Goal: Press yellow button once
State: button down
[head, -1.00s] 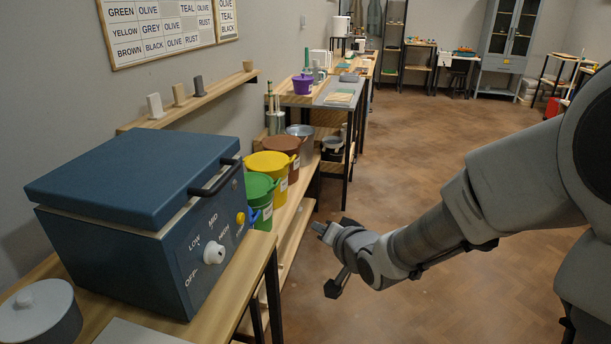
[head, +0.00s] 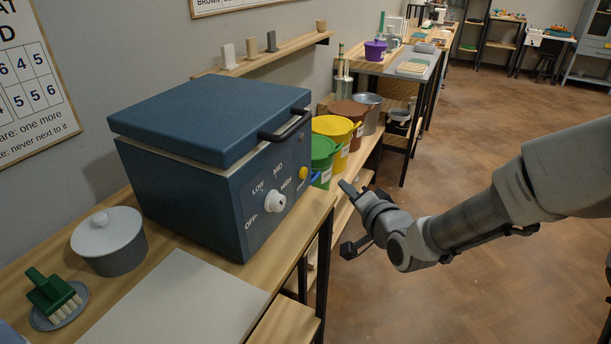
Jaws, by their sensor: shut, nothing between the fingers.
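The yellow button (head: 303,173) is a small round knob on the front panel of the blue kiln-like box (head: 190,195), at the panel's right end. A white dial (head: 275,201) with OFF, LOW, MID and HIGH marks sits left of it. The box's lid is down, with a dark handle (head: 287,125) at its front edge. My gripper (head: 346,218) is to the right of the box and apart from the button, beyond the table's edge. It is shut and empty.
The box stands on a wooden table (head: 312,213) with a lidded grey pot (head: 108,240), a green brush (head: 53,294) and a pale board (head: 175,300). Green (head: 322,160), yellow (head: 335,128) and brown buckets (head: 350,110) stand behind. The floor (head: 480,290) at right is open.

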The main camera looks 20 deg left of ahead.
jog(key=shift+w+a+b, duration=0.2)
jog(key=shift+a+b, duration=0.7)
jog(key=shift+a, duration=2.35)
jog(key=shift+a+b, duration=0.3)
jog(key=shift+a, duration=0.1)
jog(key=shift+w+a, duration=0.1)
jog(key=shift+a, duration=0.35)
jog(key=shift+d, duration=0.9)
jog(key=shift+s+d+p, duration=0.15)
jog(key=shift+d+p, duration=0.1)
jog(key=shift+d, duration=1)
jog(key=shift+s+d+p, duration=0.15)
jog(key=shift+d+p, duration=0.1)
jog(key=shift+d, duration=1)
